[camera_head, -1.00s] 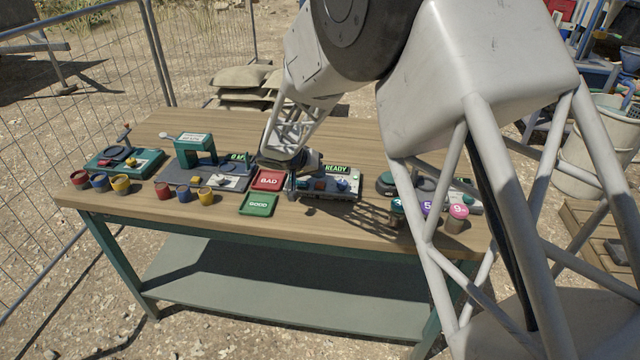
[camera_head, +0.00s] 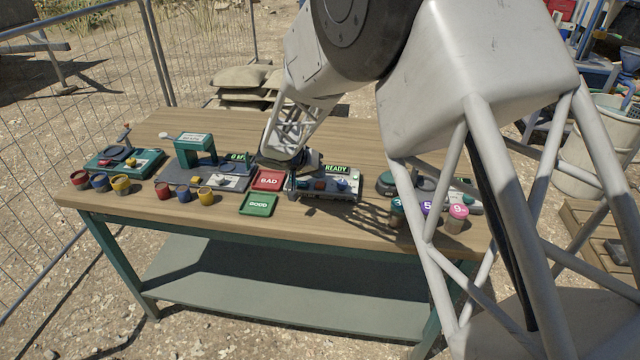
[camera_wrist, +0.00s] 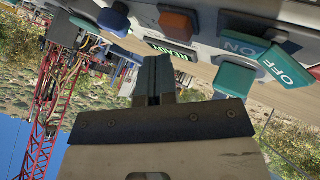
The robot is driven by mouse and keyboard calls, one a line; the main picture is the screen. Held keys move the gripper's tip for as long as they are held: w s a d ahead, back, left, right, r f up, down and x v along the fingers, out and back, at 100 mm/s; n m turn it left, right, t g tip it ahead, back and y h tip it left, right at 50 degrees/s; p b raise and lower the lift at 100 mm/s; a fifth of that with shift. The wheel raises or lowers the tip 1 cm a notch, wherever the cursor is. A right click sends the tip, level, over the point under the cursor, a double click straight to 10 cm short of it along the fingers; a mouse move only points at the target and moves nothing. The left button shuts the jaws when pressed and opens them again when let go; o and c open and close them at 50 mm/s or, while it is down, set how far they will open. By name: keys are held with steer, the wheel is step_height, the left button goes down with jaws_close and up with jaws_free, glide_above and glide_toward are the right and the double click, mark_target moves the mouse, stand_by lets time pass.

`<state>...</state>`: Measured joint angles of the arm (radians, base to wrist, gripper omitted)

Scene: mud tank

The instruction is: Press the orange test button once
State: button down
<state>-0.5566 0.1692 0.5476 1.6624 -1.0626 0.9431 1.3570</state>
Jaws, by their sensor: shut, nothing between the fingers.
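My gripper (camera_wrist: 154,62) is shut and empty in the wrist view. Its tips appear close to the orange button, with a gap between them in the picture; I see no contact. In the head view my wrist is over the device's left back part, and the fingertips are hard to make out.
The READY display (camera_wrist: 172,48) is lit green. Red BAD (camera_head: 268,180) and green GOOD (camera_head: 258,205) trays lie left of the device. Numbered pots (camera_head: 457,219) stand to its right.

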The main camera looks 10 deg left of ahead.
mark_target(319, 183)
steer(key=shift+f, duration=0.95)
stand_by(1.6)
steer(key=shift+r, duration=0.9)
steer(key=shift+r, duration=0.15)
steer(key=shift+r, duration=2.4)
